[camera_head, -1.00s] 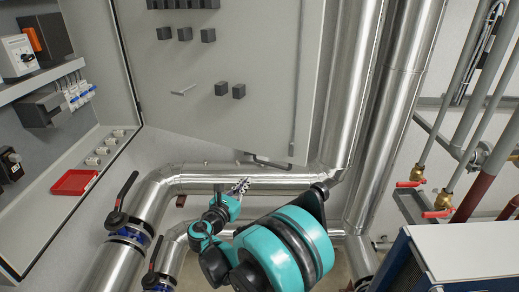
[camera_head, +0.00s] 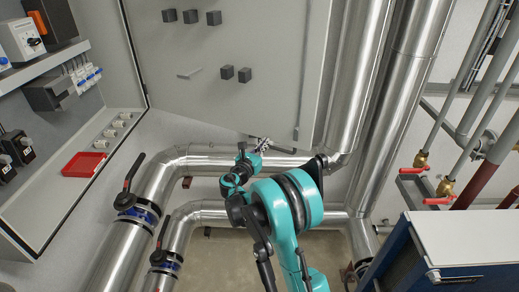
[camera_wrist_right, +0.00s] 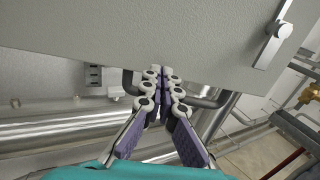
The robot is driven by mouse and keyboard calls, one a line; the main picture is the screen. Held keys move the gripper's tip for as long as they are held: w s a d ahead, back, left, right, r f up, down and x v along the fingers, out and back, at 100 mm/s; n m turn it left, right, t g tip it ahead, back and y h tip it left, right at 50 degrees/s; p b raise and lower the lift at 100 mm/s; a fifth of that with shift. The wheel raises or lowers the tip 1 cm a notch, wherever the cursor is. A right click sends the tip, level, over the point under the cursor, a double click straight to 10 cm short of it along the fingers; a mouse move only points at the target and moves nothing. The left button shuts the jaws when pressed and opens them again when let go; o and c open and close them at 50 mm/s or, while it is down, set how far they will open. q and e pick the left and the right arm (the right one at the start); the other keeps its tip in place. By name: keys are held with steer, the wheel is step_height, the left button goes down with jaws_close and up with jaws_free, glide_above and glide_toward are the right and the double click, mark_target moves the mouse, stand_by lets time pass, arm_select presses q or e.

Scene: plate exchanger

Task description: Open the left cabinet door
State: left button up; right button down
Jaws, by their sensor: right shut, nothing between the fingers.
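The cabinet door (camera_head: 270,45) is a large grey panel with black knobs and a small bar handle (camera_head: 190,74). It stands swung away from the cabinet (camera_head: 130,105), whose inside shows on the left. My right gripper (camera_head: 262,144) is at the door's lower edge. In the wrist view, the right gripper (camera_wrist_right: 164,76) is shut and empty, its fingertips close to the lower edge of the door (camera_wrist_right: 190,35); I cannot tell whether they touch. A dark bent bar (camera_wrist_right: 207,101) runs behind the fingers, below the door. My left gripper is not in view.
Thick silver pipes (camera_head: 355,75) rise right of the door, and more pipes (camera_head: 210,160) run below it. Valves with black levers (camera_head: 131,175) stand at lower left. A red tray (camera_head: 84,164) is in the cabinet. A blue, white-topped unit (camera_head: 465,238) is at lower right.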

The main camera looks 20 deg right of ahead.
steer(key=shift+w+d, duration=0.2)
